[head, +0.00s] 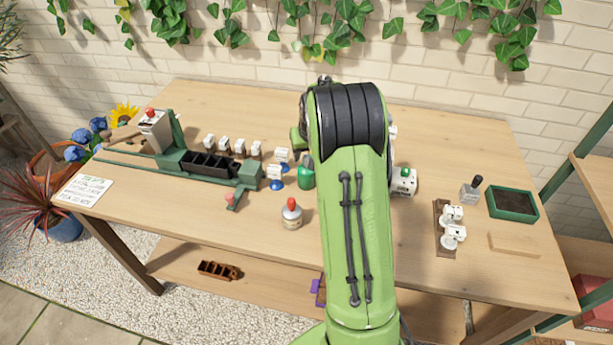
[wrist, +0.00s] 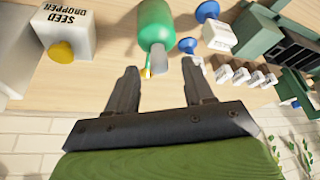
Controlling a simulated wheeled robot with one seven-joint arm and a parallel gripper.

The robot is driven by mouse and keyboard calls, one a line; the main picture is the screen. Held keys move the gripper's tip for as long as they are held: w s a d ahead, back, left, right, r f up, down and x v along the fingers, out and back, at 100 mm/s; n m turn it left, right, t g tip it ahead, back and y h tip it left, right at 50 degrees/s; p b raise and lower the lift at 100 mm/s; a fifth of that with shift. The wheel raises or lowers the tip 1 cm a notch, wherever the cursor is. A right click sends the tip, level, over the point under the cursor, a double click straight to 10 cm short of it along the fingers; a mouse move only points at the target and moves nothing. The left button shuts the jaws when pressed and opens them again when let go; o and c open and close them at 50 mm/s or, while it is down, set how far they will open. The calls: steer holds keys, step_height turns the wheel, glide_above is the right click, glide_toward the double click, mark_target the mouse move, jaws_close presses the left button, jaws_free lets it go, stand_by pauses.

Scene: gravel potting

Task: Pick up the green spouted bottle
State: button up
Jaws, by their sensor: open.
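The green spouted bottle (wrist: 155,24) is at the top middle of the wrist view, with its spout end pointing down the picture toward my gripper. In the head view the bottle (head: 306,178) stands on the table just left of my green arm, partly hidden by it. My gripper (wrist: 160,69) is open and empty. Its two dark fingers lie on either side of the line to the bottle, with the spout end near the gap between the tips. In the head view my arm hides the gripper.
A white seed dropper box (wrist: 68,35) with a yellow knob is beside the bottle in the wrist view. Blue-based white items (wrist: 219,35) are on its other side. A white bottle with a red cap (head: 292,214) stands nearer the table's front edge. Bare wood lies around it.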

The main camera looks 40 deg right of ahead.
mark_target(307, 156)
steer(key=x, duration=0.3)
steer(key=shift+w+f, duration=0.1)
steer(key=shift+f, duration=0.1)
steer(key=shift+r, duration=0.1)
steer(key=shift+c, duration=0.3)
jaws_close()
